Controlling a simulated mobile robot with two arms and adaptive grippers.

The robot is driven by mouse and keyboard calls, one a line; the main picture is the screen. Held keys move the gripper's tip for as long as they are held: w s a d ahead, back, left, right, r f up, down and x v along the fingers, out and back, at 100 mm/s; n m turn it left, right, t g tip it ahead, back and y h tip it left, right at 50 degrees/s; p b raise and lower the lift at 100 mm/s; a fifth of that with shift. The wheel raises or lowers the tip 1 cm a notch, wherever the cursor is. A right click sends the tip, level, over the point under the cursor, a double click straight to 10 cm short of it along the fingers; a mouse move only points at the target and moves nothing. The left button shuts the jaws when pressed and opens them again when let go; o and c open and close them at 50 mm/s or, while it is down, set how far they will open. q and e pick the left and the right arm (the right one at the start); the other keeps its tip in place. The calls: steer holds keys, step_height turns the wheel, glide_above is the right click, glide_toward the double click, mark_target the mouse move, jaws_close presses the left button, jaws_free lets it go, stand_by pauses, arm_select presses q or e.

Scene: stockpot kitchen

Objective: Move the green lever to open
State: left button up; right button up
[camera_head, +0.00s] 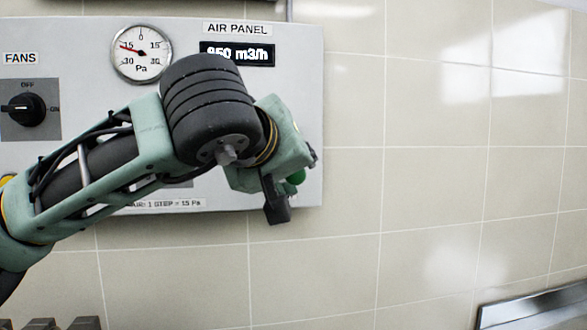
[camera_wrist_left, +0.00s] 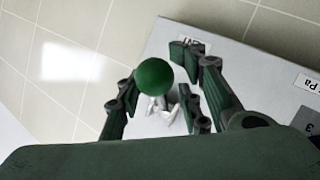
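The green lever shows as a round green knob (camera_wrist_left: 154,77) in the left wrist view, with a pale metal mount behind it on the panel. In the head view only a bit of the green knob (camera_head: 297,176) shows at the panel's lower right, behind my gripper. My left gripper (camera_head: 284,193) is in front of that corner. In the left wrist view its fingers (camera_wrist_left: 166,98) stand apart on either side of the knob, with gaps visible. Whether a finger touches the knob cannot be told. The lever's position marks are hidden. My right gripper is not in view.
The grey air panel (camera_head: 75,40) is on a tiled wall (camera_head: 430,190). It carries a Pa gauge (camera_head: 141,54), a 950 m3/h display (camera_head: 237,53) and a black fans knob (camera_head: 27,109). My left arm covers its middle. A metal edge (camera_head: 535,305) is at lower right.

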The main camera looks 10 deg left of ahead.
arm_select(q)
steer(key=v, duration=1.1)
steer(key=shift+r, duration=0.1)
